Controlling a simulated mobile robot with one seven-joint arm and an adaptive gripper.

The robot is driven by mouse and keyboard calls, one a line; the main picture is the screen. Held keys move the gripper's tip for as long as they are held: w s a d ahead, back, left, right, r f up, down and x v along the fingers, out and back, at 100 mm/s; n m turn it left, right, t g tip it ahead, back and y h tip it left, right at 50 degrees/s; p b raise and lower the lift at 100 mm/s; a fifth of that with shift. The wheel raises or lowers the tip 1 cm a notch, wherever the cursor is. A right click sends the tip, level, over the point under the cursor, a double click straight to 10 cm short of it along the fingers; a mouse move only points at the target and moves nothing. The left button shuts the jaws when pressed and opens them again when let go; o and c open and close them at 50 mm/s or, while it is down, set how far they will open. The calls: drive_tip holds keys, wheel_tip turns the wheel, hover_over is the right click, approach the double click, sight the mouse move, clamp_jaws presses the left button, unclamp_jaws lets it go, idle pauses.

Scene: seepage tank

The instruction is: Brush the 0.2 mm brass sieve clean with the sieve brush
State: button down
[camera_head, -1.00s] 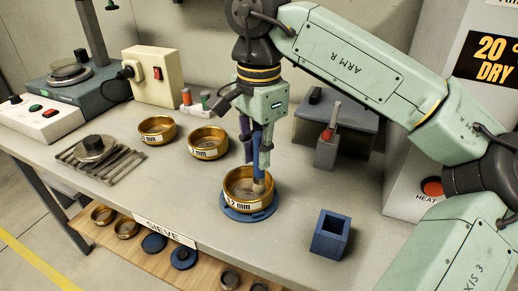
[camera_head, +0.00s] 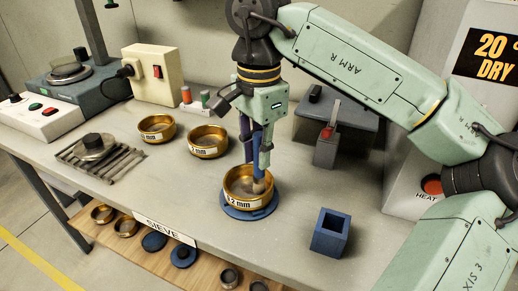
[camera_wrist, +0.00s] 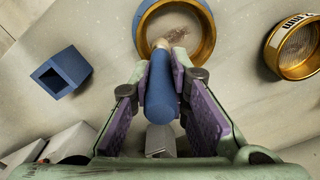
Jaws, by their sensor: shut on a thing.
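The brass sieve (camera_head: 236,196) marked 0.2 mm, its label partly cut off, sits on a round blue base (camera_head: 262,213) on the bench. My gripper (camera_head: 257,160) is above it, shut on the blue handle of the sieve brush (camera_head: 260,168). The brush points down and its pale bristle end is inside the sieve. In the wrist view, the brush (camera_wrist: 161,88) lies between the purple finger pads of my gripper (camera_wrist: 161,82), its tip at the near side of the sieve (camera_wrist: 208,38). Brownish residue shows on the mesh. I cannot tell whether the bristles touch it.
Two other brass sieves (camera_head: 157,129) (camera_head: 208,141) stand behind to the left. An open blue square holder (camera_head: 330,233) stands to the right. A grey block with a red part (camera_head: 326,148) is behind. The bench front carries a SIEVE label (camera_head: 165,228).

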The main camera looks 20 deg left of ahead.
drive_tip(key=shift+f, duration=0.5)
idle(1.2)
drive_tip(key=shift+a, duration=0.1)
drive_tip(key=shift+a, duration=1.1)
drive_tip(key=shift+a, duration=0.15)
drive_tip(key=shift+a+p, duration=0.3)
drive_tip(key=shift+a, duration=0.7)
drive_tip(key=shift+w+d, duration=0.1)
drive_tip(key=shift+d, duration=0.05)
drive_tip(key=shift+d, duration=1)
drive_tip(key=shift+d+f, duration=0.1)
drive_tip(key=shift+d, duration=0.05)
